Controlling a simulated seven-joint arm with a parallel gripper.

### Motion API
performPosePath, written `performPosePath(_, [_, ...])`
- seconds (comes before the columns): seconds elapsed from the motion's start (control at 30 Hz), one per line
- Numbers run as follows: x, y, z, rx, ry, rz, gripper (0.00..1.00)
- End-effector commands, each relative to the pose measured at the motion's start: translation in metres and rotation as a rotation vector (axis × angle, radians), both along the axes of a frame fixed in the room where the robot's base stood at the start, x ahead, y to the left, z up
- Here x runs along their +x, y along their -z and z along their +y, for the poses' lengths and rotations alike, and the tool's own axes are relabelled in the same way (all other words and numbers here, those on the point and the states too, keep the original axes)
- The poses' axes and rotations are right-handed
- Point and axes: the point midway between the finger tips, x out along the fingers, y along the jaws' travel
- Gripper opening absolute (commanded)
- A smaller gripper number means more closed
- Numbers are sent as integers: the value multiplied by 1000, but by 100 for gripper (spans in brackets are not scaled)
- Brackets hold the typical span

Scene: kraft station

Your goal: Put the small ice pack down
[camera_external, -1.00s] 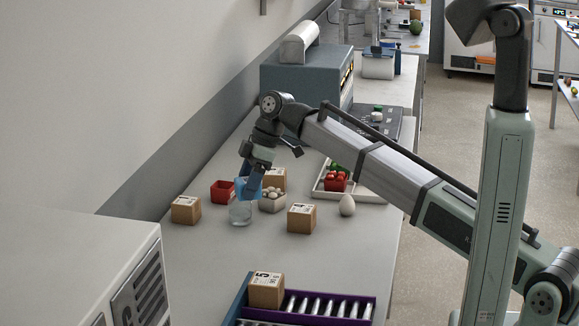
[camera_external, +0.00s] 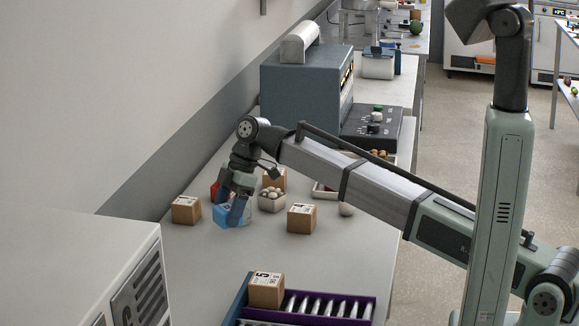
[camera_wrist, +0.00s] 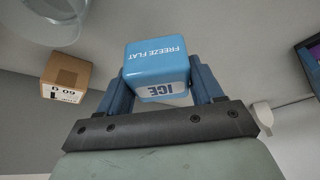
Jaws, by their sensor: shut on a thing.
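The ice pack is a small blue block (camera_external: 221,216), low over the left part of the grey bench in the external view. In the wrist view the ice pack (camera_wrist: 155,55) sits between both fingers, its lettered faces showing. My gripper (camera_external: 232,215) is shut on it and points down. I cannot tell whether the ice pack touches the bench top (camera_external: 206,262). My fingers hide part of it in the external view.
Cartons stand to the left (camera_external: 185,210), right (camera_external: 301,219) and behind (camera_external: 275,179). A red basket (camera_external: 214,191) and an egg bowl (camera_external: 271,201) are close by. A clear glass vessel (camera_wrist: 50,25) shows in the wrist view. The bench nearer the camera is clear up to the purple rack (camera_external: 367,308).

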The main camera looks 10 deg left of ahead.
Motion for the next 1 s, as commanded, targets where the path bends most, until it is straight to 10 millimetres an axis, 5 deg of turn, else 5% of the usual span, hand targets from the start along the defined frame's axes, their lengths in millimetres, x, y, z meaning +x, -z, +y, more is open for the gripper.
performPosePath(0.43, [0,44,0,-1,1,1,32])
performPosePath(0.87, [0,49,0,0,1,0,32])
performPosePath(0.9, [0,49,0,1,0,-1,68])
performPosePath(1.0, [0,49,0,0,0,0,77])
